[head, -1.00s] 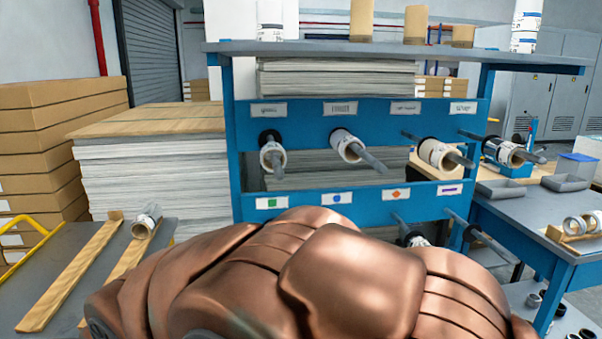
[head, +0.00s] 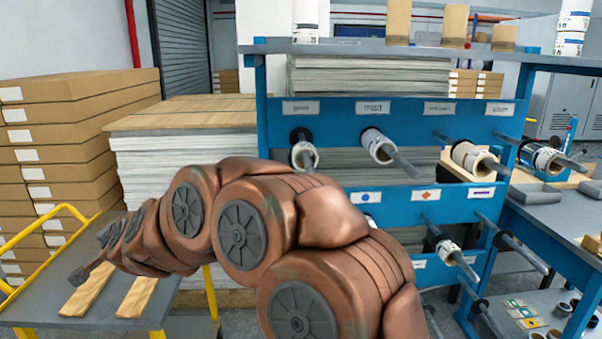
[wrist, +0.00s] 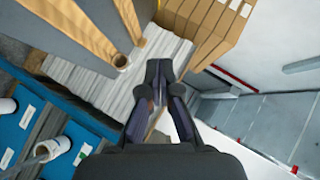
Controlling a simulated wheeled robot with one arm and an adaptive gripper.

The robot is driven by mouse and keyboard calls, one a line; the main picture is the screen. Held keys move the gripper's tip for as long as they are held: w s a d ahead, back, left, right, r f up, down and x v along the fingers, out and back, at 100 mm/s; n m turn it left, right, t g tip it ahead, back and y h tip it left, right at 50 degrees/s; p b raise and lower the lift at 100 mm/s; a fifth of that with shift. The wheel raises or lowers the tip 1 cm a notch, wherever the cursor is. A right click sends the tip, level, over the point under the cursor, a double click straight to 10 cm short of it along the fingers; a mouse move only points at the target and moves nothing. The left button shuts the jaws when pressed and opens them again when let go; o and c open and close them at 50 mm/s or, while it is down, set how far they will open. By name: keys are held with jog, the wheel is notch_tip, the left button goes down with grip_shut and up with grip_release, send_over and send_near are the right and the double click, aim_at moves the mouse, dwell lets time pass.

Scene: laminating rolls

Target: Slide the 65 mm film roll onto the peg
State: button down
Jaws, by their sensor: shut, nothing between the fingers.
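My gripper (wrist: 160,66) is shut and empty. In the head view my gripper (head: 78,278) is at the far left, above the grey cart. The blue rack (head: 400,112) has rows of pegs, several with rolls on them. A bare peg (head: 522,252) sticks out at the lower right. No roll's width or label can be read.
The grey cart (head: 30,304) has yellow rails and wooden strips (head: 90,290). Stacked sheets (head: 185,150) and cardboard boxes (head: 75,130) stand behind it. A side table with grey trays (head: 535,193) is at the right. Rolls stand on the rack's top shelf.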

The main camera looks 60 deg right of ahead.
jog(key=s+d+r+m+g+h+p, duration=0.1)
jog(key=d+r+m+g+h, duration=0.1)
jog(key=d+m+h, duration=0.65)
jog(key=s+d+r+m+g+h, duration=0.1)
jog(key=d+m+h, duration=0.25)
jog(key=d, duration=1.05)
jog(key=s+d+m+g+h+p, duration=0.2)
jog(key=s+d+m+g+h, duration=0.2)
jog(key=s+d+m+g, duration=0.95)
jog(key=s+d+n+t+p, duration=0.1)
jog(key=d+n+p, duration=0.2)
jog(key=d, duration=0.8)
jog(key=shift+d+f, duration=0.35)
jog(key=shift+f, duration=0.1)
jog(key=shift+d, duration=0.1)
